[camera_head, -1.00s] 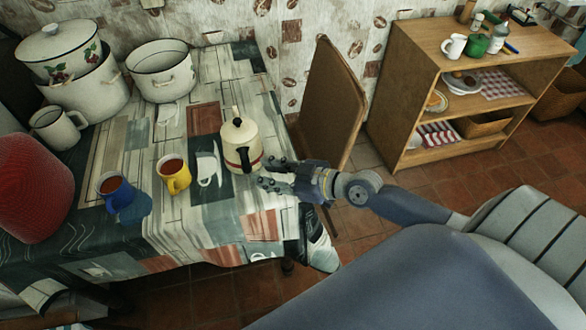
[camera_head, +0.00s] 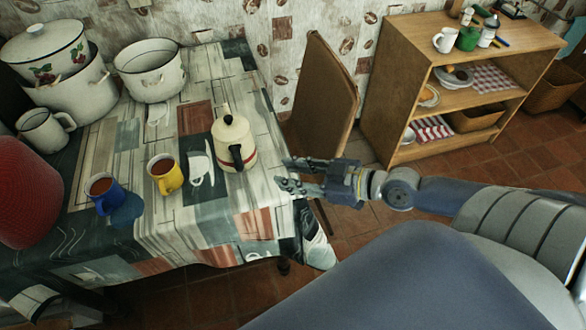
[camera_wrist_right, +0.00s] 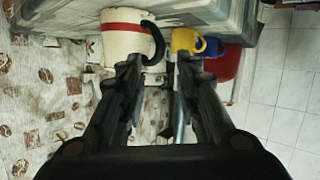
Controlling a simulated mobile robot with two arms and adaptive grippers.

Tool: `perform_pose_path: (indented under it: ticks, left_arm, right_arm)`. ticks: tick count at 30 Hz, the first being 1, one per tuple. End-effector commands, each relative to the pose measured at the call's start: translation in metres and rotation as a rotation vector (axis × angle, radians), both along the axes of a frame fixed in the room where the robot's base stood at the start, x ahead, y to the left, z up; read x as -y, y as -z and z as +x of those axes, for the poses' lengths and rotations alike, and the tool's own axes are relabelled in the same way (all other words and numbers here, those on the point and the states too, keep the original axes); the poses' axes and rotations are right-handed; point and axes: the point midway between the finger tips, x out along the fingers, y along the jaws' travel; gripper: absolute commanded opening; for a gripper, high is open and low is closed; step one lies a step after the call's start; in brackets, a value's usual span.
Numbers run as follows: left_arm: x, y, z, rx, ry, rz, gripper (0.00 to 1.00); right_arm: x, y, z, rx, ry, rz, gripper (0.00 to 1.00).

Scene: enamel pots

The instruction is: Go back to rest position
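My right gripper (camera_head: 290,176) is at the right edge of the table in the head view, open and empty, with its fingers pointing left. A cream kettle (camera_head: 232,143) with a red band and black handle stands on the table, a little left of the fingertips and apart from them. In the right wrist view the two fingers (camera_wrist_right: 156,82) are spread, and the kettle (camera_wrist_right: 122,42) shows beyond them. A yellow mug (camera_head: 166,175) and a blue mug (camera_head: 108,194), both with reddish-brown liquid, stand left of the kettle. My left gripper is not in view.
The table (camera_head: 205,228) has a patterned cloth. White enamel pots (camera_head: 152,72) stand at its back left, and a red object (camera_head: 28,195) is at its left edge. A brown chair (camera_head: 322,95) stands just beyond my right gripper. A wooden shelf (camera_head: 408,80) is at the back right.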

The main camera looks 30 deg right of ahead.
Motion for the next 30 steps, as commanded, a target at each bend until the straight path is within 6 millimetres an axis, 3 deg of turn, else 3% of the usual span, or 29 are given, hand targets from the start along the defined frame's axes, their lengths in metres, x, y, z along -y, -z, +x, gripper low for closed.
perform_pose_path:
  ticks: [15,24,30]
  left_arm:
    - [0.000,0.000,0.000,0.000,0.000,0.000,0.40]
    - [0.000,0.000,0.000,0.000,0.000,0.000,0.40]
    - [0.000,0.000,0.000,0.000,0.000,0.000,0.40]
  right_arm:
    - [-0.006,0.006,-0.005,-0.020,-0.009,-0.002,0.31]
    - [-0.055,0.060,-0.055,-0.251,-0.044,-0.088,0.31]
    - [-0.065,0.092,-0.085,-0.452,0.056,-0.183,0.31]
